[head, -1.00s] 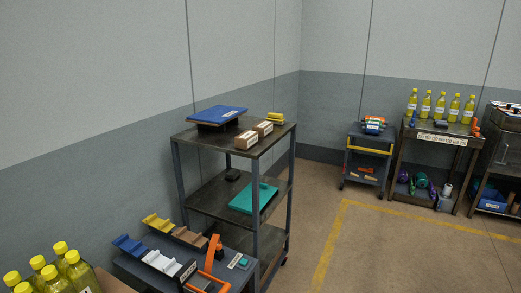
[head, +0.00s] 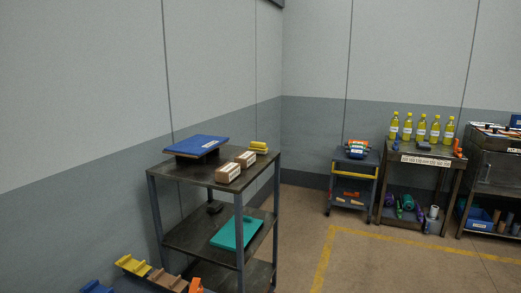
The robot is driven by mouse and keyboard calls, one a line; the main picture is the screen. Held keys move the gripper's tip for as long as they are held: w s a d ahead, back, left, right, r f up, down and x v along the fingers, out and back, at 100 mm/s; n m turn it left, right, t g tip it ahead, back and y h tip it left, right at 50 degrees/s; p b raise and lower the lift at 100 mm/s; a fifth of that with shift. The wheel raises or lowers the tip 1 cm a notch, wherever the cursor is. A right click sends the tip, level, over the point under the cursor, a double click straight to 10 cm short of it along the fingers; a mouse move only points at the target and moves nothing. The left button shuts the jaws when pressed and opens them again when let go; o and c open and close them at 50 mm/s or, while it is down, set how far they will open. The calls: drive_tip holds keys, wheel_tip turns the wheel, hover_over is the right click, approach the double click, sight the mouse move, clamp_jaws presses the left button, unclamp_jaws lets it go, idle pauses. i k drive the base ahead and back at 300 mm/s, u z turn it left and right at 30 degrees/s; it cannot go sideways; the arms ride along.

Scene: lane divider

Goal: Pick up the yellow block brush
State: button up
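A small yellow object (head: 258,147), which looks like the yellow block brush, sits at the back right corner of the dark shelf unit's top (head: 185,173). It is too small to make out bristles. Two tan-and-white blocks (head: 228,172) lie just in front of it, and a blue flat board (head: 197,145) lies to its left. My gripper does not show in the head view.
A teal board (head: 236,233) lies on the unit's middle shelf. Yellow (head: 132,265) and brown holders stand at the lower left. A small cart (head: 352,175) and a bench with yellow bottles (head: 421,130) stand at the right. The floor between is clear.

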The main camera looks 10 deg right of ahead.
sight(259, 148)
drive_tip(key=z, duration=4)
drive_tip(key=i, duration=0.1)
drive_tip(key=u, duration=2.5)
drive_tip(key=i, duration=3.15)
drive_tip(key=z, duration=0.05)
